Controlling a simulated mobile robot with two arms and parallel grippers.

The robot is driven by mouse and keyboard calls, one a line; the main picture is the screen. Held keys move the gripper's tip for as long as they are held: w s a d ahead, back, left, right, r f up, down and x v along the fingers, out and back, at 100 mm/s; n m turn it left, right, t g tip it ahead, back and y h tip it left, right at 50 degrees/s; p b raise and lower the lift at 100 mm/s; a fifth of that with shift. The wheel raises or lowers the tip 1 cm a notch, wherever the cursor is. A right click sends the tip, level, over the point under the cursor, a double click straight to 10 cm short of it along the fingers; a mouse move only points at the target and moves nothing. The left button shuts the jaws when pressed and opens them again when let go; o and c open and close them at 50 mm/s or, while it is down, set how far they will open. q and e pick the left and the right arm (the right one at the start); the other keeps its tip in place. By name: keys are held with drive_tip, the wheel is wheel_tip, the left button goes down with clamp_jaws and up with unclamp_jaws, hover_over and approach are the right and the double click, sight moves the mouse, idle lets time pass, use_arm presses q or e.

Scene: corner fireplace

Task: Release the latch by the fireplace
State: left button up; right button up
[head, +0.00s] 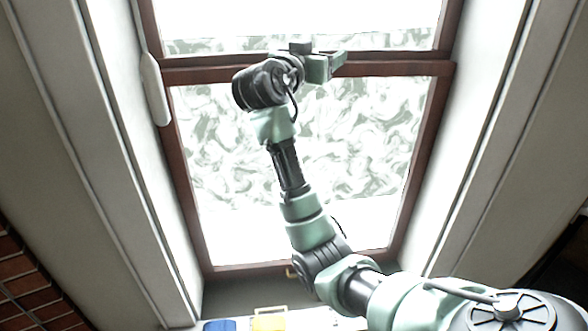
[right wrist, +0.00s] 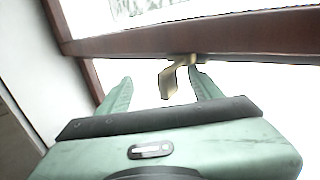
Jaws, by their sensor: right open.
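A small brass latch (right wrist: 170,80) sits at the lower edge of the window's dark red-brown middle rail (right wrist: 200,42) in the right wrist view, its handle hanging down. My right gripper (head: 332,67) is raised in front of that rail, which also shows in the head view (head: 400,68). Its jaws are open and empty. In the right wrist view the latch shows between the two green fingers (right wrist: 160,75), closer to the right one; I cannot tell whether they touch. In the head view this latch is not visible near my gripper. My left gripper is not in view.
Another small brass piece (head: 291,272) is on the window's bottom frame. A white rounded object (head: 155,88) is at the left side of the window. Brickwork (head: 30,280) is at lower left. A blue item (head: 219,325) and a yellow one (head: 268,323) are below the window.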

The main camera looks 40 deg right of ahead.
drive_tip(key=d+n+t+y, duration=0.1)
drive_tip(key=n+t+y, duration=0.1)
drive_tip(key=n+t+y+p, duration=0.1)
drive_tip(key=n+t+y, duration=0.1)
drive_tip(key=t, duration=0.1)
drive_tip(key=d+n+t+y+p, duration=0.1)
drive_tip(key=n+t+y, duration=0.1)
drive_tip(key=y, duration=0.1)
drive_tip(key=shift+w+d+n+t, duration=0.2)
drive_tip(key=shift+d+n+t, duration=0.1)
drive_tip(key=b+v, duration=0.4)
drive_tip(key=v, duration=0.4)
drive_tip(key=w+a+f+n+g+y, duration=0.1)
drive_tip(key=w+f, duration=0.2)
drive_tip(key=f, duration=0.7)
drive_tip(key=w+a+f+n+g+y+b, duration=0.1)
drive_tip(key=w+f+y, duration=0.1)
drive_tip(key=f, duration=0.8)
drive_tip(key=w+a+f+n+g+y, duration=0.1)
drive_tip(key=w+a+f+n, duration=0.1)
drive_tip(key=f, duration=0.8)
drive_tip(key=shift+w+g+b, duration=0.3)
drive_tip(key=shift+w, duration=0.6)
